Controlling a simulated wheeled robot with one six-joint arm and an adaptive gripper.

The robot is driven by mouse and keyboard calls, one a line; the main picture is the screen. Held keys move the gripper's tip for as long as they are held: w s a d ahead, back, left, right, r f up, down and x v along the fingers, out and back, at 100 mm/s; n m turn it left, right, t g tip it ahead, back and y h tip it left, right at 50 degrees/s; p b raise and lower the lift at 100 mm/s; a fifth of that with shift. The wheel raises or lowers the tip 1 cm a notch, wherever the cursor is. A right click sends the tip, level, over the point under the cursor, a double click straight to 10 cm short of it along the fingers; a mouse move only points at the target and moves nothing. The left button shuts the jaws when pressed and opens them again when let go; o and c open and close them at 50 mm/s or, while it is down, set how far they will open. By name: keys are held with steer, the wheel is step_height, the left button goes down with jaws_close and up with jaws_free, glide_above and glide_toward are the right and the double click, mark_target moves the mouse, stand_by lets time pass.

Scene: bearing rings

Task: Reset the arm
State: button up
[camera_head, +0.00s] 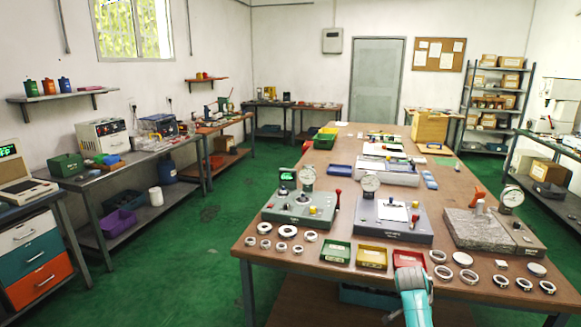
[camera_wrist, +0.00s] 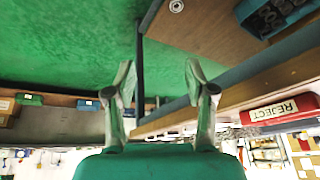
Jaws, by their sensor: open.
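My gripper (camera_wrist: 160,80) shows in the wrist view with its two fingers wide apart and nothing between them. Green floor, a table leg and a table edge lie beyond the fingers. In the head view, part of my teal arm (camera_head: 414,297) rises at the bottom, in front of the near edge of the long table (camera_head: 345,200). I cannot make out the fingers in that view. No object is seen held.
Near the arm are a red bin (camera_head: 409,258), a yellow bin (camera_head: 371,258), a green bin (camera_head: 336,251) and several bearing rings. The red REJECT bin (camera_wrist: 280,110) appears upside down in the wrist view. Green floor (camera_head: 180,250) is clear left of the table.

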steer(key=s+a+f+n+t, duration=0.2)
steer(key=s+a+f, duration=0.2)
steer(key=s+f, duration=0.35)
steer(key=s+a+f+n+t, duration=0.2)
steer(key=s+a+f+n, duration=0.15)
steer(key=s+f, duration=0.4)
steer(key=s+a+f+n+t+y, duration=0.15)
steer(key=s+a, duration=0.25)
steer(key=s, duration=0.4)
steer(key=s+a+f+n+t+y, duration=0.1)
steer(key=s+a+f+n, duration=0.15)
steer(key=s, duration=0.55)
steer(key=s+a+r+n+t+y, duration=0.1)
steer(key=s+a+r+t, duration=0.15)
steer(key=s+r, duration=0.45)
steer(key=s+a+r+n+t, duration=0.1)
steer(key=s+a+r+n, duration=0.15)
steer(key=s, duration=0.85)
steer(key=s+a+r+n+t, duration=0.1)
steer(key=s+r, duration=0.4)
steer(key=r, duration=0.4)
steer(key=s+r+n+t, duration=0.1)
steer(key=s+r, duration=0.5)
steer(key=r, duration=0.3)
steer(key=shift+a+r+t+y, duration=0.4)
steer(key=shift+y, duration=0.05)
